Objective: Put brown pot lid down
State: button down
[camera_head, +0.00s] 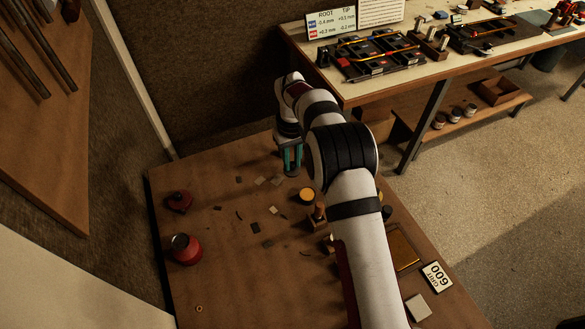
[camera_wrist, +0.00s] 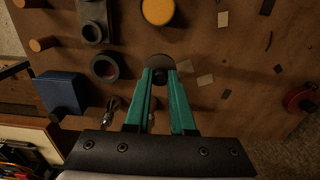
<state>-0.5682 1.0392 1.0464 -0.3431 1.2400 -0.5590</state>
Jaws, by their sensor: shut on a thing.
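My gripper (camera_wrist: 160,75) has its teal fingers closed on a small dark round piece (camera_wrist: 157,60), which appears to be the brown pot lid. In the wrist view its disc shows just beyond the fingertips. In the head view my gripper (camera_head: 291,170) is over the far part of the brown bench (camera_head: 222,285), pointing down. The gap between lid and bench cannot be judged. A dark round pot (camera_wrist: 106,67) with a reddish-brown inside stands uncovered to the left of the lid in the wrist view; my arm hides it in the head view.
An orange-topped round pot (camera_head: 306,195) is close by. A red pot (camera_head: 186,253) and a red piece (camera_head: 179,202) stand at the left. A blue block (camera_wrist: 60,92) is beside the dark pot. Small flat scraps (camera_head: 260,181) lie around the middle.

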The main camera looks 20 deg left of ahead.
aim_at(292, 164)
jog(key=shift+f, duration=1.95)
jog(key=c, duration=0.8)
grip_release()
jog(key=shift+o, duration=0.2)
notch_tip(292, 164, up, 12)
jog(key=shift+r, duration=0.25)
jog(key=s+d+r+m, duration=0.3)
jog(key=s+d+r, duration=0.25)
jog(key=d, duration=0.25)
jog(key=s+d+r+m, duration=0.4)
jog(key=s+d+r, duration=0.15)
jog(key=d, duration=0.35)
jog(key=s+d+f+m+y, duration=0.1)
jog(key=s+d+m, duration=0.2)
jog(key=s, duration=0.7)
jog(key=s+d+f+m, duration=0.1)
jog(key=s+d+m, duration=0.3)
jog(key=s, duration=0.7)
jog(key=shift+d+f+m+y, duration=0.3)
jog(key=shift+d+f+y, duration=0.1)
jog(key=shift+d, duration=0.25)
